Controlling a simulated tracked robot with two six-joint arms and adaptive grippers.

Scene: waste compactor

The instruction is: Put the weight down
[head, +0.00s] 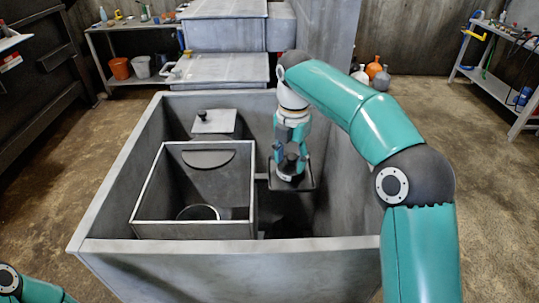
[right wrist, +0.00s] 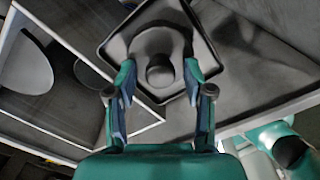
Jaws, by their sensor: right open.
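My right gripper (head: 290,168) reaches down into the large grey open bin (head: 105,205). In the right wrist view my right gripper (right wrist: 159,78) is open, with one finger on each side of a dark round knob (right wrist: 160,72). The knob is on top of a grey weight (right wrist: 160,42), which sits on a square dark tray (right wrist: 118,48) with a raised rim. I see no clear contact between fingers and knob. In the head view the gripper mostly hides this weight; the tray (head: 307,187) shows below it. My left gripper is out of view.
An open box (head: 195,231) stands inside the bin, left of my right gripper, with round pieces in it. Behind it is a grey block (head: 215,123) with a black knob. The bin walls surround my right gripper. Shelves and bottles stand farther back.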

